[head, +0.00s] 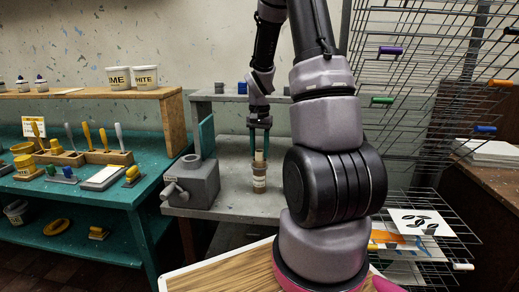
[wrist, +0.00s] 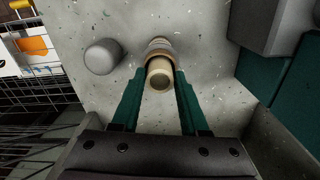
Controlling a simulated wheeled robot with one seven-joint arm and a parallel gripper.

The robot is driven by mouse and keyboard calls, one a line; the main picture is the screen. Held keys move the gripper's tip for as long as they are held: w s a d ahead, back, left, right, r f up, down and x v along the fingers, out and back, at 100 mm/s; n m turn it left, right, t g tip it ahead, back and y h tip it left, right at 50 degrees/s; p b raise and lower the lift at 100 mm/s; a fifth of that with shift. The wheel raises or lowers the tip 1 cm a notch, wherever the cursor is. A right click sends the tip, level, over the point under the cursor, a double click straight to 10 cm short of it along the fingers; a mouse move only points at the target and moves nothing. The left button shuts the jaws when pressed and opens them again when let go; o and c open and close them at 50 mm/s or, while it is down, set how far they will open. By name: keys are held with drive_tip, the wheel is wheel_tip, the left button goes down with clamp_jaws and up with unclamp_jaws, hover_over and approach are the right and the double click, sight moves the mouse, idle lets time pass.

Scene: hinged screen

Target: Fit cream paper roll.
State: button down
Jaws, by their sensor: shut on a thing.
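The cream paper roll (head: 259,156) stands upright between the teal fingers of my gripper (head: 259,150). In the wrist view my gripper (wrist: 160,88) is shut on the roll (wrist: 160,74), whose round top end faces the camera. Directly below it is a brown cylindrical holder (head: 259,172) with a pale label, upright on the grey worktop (head: 222,204). The holder's rim (wrist: 160,46) shows behind the roll in the wrist view. The roll's lower end meets or overlaps the holder's top; I cannot tell how deep it sits.
A grey box-shaped device (head: 196,182) stands left of the holder. A rounded grey object (wrist: 102,56) is near the holder in the wrist view. A wire rack (head: 425,75) rises at the right. A teal bench with tools (head: 85,188) is at the left.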

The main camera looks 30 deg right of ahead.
drive_tip(key=shift+c, duration=1.7)
unclamp_jaws()
wheel_tip(320, 180, up, 11)
drive_tip(key=shift+f, duration=0.1)
